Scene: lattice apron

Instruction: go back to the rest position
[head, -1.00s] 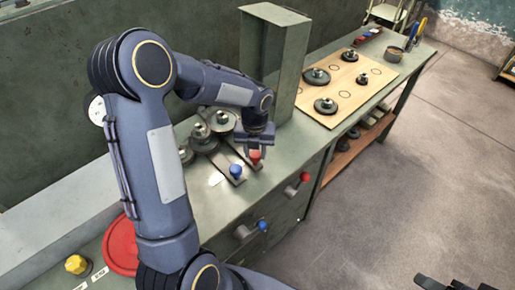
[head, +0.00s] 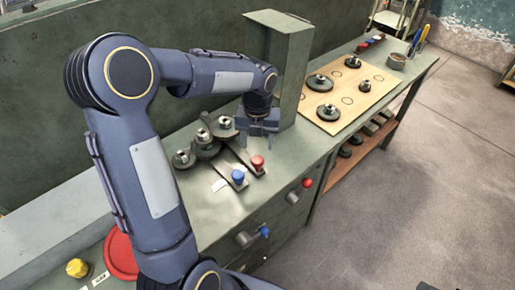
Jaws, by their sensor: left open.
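My left gripper (head: 257,137) hangs above the green bench in the head view, in front of the tall green box-like housing. Its fingers point down, spread apart, with nothing between them. Below it and slightly left are a red knob (head: 257,162) and a blue knob (head: 238,176), each at the end of a flat metal lever. The gripper is apart from both. My right gripper cannot be made out; only a dark sliver shows at the bottom right edge.
The tall green housing (head: 281,60) stands close behind the gripper. Dark round gears (head: 205,148) sit left of it. A wooden board (head: 350,88) with several gears lies to the right. A red disc (head: 120,255) and yellow knob (head: 77,268) are at lower left. Floor at right is clear.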

